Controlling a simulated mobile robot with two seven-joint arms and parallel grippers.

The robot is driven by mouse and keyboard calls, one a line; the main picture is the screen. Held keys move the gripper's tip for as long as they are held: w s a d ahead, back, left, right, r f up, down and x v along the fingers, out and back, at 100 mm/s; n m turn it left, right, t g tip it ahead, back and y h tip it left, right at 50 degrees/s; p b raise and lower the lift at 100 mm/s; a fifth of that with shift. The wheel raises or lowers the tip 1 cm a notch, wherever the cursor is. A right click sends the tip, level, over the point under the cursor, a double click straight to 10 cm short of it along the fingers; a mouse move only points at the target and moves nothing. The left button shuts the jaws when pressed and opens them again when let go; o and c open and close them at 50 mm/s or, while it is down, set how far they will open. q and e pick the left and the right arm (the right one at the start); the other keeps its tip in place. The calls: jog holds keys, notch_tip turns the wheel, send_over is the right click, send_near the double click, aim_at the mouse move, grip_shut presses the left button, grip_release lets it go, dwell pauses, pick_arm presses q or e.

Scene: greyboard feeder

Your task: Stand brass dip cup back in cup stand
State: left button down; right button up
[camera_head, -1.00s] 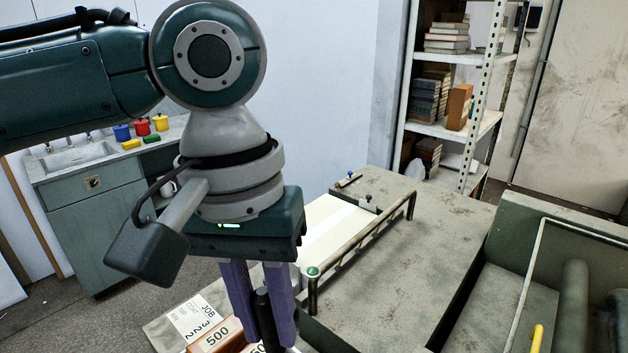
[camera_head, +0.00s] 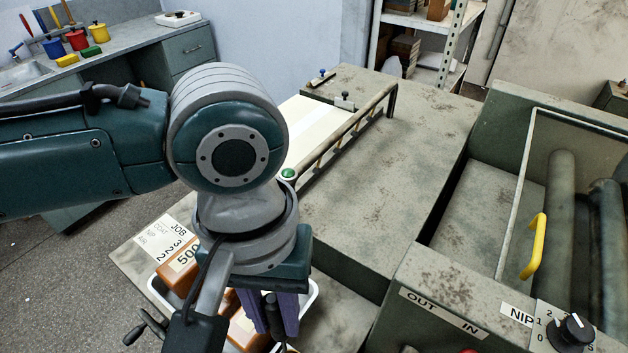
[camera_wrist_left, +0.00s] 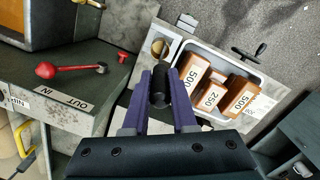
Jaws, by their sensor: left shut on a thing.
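My left gripper (camera_wrist_left: 161,78) is shut on the black handle of the brass dip cup (camera_wrist_left: 160,90), which points away from the wrist. The cup's lower part is hidden there. My right gripper is not in view.
A red-knobbed lever (camera_wrist_left: 45,70) lies on the machine's OUT/IN panel. The feeder table (camera_head: 400,150) with its rail (camera_head: 345,130) stands behind. A yellow handle (camera_head: 534,245) is at the right.

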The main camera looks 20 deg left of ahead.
aim_at(283, 346)
pick_arm(q)
jog(key=shift+f+b, duration=3.4)
jog(key=shift+f, duration=1.55)
jog(key=c, duration=0.6)
grip_release()
jog(key=shift+c, duration=0.2)
jog(key=r, duration=0.3)
jog(key=r+p, duration=0.1)
jog(key=r, duration=0.2)
jog(key=w+r, duration=0.1)
jog(key=r, duration=0.3)
jog(key=shift+a+p, duration=0.3)
jog(key=shift+a, duration=0.05)
jog(key=shift+s, duration=0.1)
jog(key=shift+d+f, duration=0.1)
